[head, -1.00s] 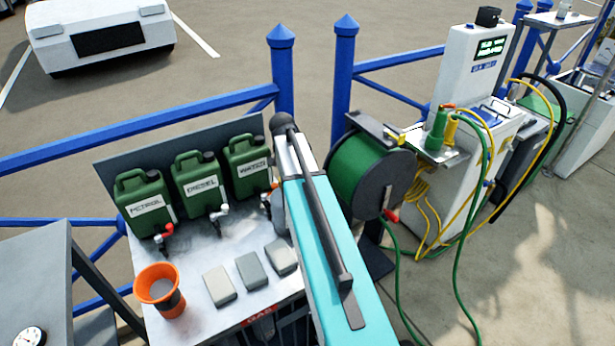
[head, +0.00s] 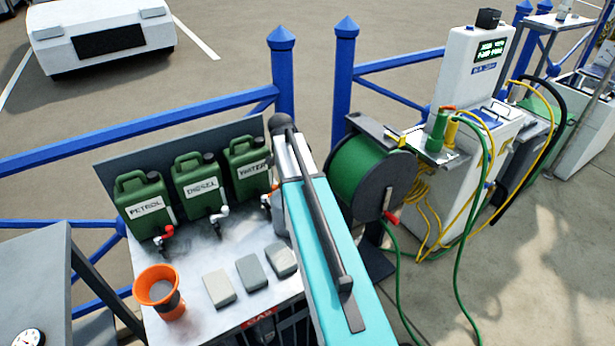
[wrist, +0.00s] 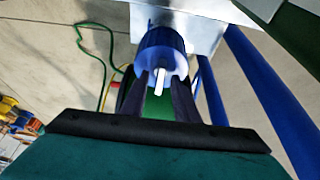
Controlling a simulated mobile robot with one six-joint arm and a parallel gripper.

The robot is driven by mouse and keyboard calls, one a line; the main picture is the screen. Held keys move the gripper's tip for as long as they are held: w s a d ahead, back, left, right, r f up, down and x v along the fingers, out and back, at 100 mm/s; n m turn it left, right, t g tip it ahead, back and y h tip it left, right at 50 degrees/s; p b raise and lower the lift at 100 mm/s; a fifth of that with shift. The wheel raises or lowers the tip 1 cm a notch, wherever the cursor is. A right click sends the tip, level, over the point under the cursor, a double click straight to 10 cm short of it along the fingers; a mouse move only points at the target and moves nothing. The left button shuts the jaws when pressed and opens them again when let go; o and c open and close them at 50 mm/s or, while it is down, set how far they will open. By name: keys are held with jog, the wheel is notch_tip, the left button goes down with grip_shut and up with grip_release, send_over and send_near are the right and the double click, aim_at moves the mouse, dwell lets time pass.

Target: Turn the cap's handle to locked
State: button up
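In the wrist view a blue round cap-like part (wrist: 162,48) with a short pale handle (wrist: 160,80) is straight ahead of my gripper (wrist: 161,92). The two dark fingers stand apart, one on each side of the handle, with a gap between them. I cannot tell whether either finger touches the handle or the blue part. No lock marking can be read. In the head view my teal arm fills the lower middle. My gripper and the blue part cannot be made out there.
In the head view, green fuel cans (head: 146,206), an orange cup (head: 160,291) and small grey blocks (head: 219,288) occupy the bench. A green hose reel (head: 368,172) and white pedestal (head: 467,95) with hoses stand right. Blue railings (head: 130,130) run behind. Ground at lower right is largely clear.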

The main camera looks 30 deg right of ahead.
jog(key=b+v, duration=0.2)
jog(key=v, duration=1.2)
jog(key=shift+f, duration=0.2)
dwell(0.7)
